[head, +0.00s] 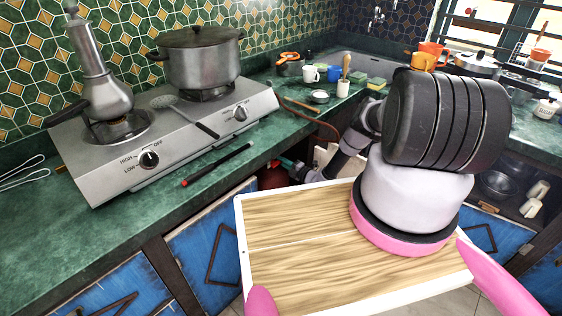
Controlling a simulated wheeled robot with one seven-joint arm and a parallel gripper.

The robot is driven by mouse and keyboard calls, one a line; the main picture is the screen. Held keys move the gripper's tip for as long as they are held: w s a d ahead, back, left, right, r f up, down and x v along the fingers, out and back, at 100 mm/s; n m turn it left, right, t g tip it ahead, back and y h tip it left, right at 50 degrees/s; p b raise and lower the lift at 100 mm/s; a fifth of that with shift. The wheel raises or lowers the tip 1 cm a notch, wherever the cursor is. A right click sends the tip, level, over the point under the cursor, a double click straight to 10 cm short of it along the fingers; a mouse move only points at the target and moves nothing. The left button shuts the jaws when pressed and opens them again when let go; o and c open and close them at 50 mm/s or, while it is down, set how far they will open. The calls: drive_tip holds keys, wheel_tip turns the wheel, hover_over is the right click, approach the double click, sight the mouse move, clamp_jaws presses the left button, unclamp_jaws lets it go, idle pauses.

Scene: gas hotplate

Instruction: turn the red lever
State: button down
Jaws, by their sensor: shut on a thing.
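In the head view my arm reaches away from me, down under the front edge of the green counter. My gripper (292,166) is small and partly hidden there, beside a dark red round object (273,178) that looks like a gas cylinder in the gap between the blue cabinets. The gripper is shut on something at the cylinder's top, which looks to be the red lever. The lever itself is too small and too covered for me to make out its angle.
A steel two-burner hotplate (190,135) stands on the counter with a moka-style pot (105,92) and a large lidded pot (199,60). An orange-brown hose (318,121) hangs over the edge near my arm.

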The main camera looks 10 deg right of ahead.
idle(0.4)
drive_tip(key=c, duration=0.9)
unclamp_jaws()
drive_tip(key=shift+s+d, duration=0.1)
drive_tip(key=v, duration=1)
drive_tip(key=shift+s+d, duration=0.2)
drive_tip(key=shift+s, duration=0.05)
